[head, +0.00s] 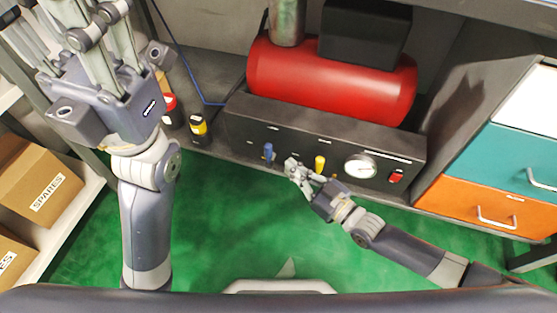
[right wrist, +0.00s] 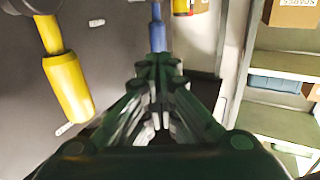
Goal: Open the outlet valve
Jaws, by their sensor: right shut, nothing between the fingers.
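A dark control panel (head: 225,125) sits in front of the red tank. It carries a blue lever handle (head: 268,152) and a yellow lever handle (head: 320,164); their labels are too small to read, so I cannot tell which is the outlet valve. My right gripper (head: 291,168) is shut and empty in front of the panel, between the two handles. In the right wrist view the blue handle (right wrist: 157,36) stands just beyond the fingertips and the yellow handle (right wrist: 68,85) is off to the left. My left gripper (head: 85,30) is raised at the upper left, fingers spread, tips partly cut off.
A round gauge (head: 360,167) and a red switch (head: 396,176) are on the panel's right. The red tank (head: 330,82) lies behind. A drawer cabinet (head: 480,210) stands right, a shelf with cardboard boxes (head: 40,185) left. The green floor in front is clear.

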